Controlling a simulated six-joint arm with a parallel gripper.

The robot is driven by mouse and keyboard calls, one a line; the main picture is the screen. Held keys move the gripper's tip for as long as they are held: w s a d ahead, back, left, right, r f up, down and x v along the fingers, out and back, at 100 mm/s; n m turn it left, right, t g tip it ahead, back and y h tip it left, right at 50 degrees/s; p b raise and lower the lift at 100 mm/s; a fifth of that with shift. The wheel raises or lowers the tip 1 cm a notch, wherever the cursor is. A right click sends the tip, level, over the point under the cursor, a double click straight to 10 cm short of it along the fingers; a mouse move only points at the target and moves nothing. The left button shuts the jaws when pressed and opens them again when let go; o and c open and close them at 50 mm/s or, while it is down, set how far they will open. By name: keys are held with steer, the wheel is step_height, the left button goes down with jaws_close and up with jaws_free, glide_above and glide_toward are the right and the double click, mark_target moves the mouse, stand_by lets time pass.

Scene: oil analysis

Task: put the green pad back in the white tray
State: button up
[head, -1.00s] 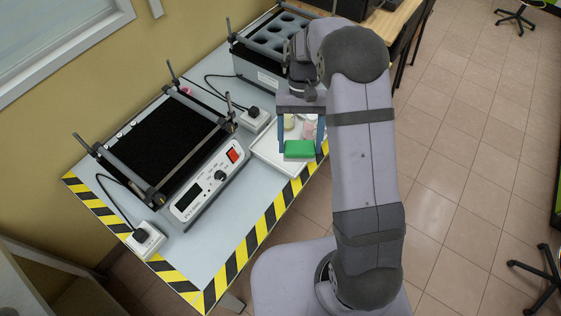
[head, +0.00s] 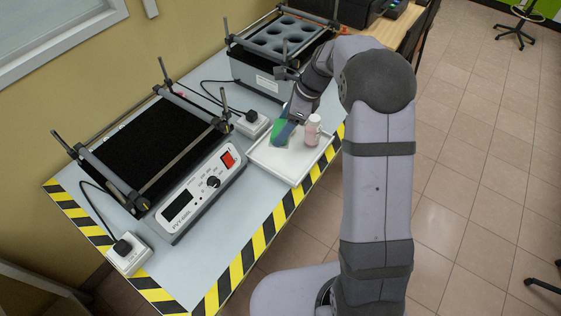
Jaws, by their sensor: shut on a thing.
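The green pad (head: 277,134) is in my gripper (head: 284,132), at the back left part of the white tray (head: 279,174). The pad is tilted and partly hidden by a blue finger. I cannot tell whether it touches the tray floor or hangs just above it. The white tray lies on the bench near the striped edge. A small bottle with pink contents and a white cap (head: 313,130) stands in the tray, to the right of my gripper.
A black-topped shaker with a control panel (head: 199,192) stands left of the tray. A block with round wells (head: 272,45) stands behind it. A white power socket box (head: 251,124) sits close to the tray's left corner. The tray's front part is clear.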

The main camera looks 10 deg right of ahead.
steer(key=shift+w+m, duration=0.15)
steer(key=shift+m, duration=0.15)
steer(key=shift+f, duration=0.1)
steer(key=shift+f+p, duration=0.5)
steer(key=shift+f, duration=4.4)
steer(key=shift+f, duration=0.1)
steer(key=shift+f, duration=0.35)
steer(key=shift+f, duration=0.1)
steer(key=o, duration=1.4)
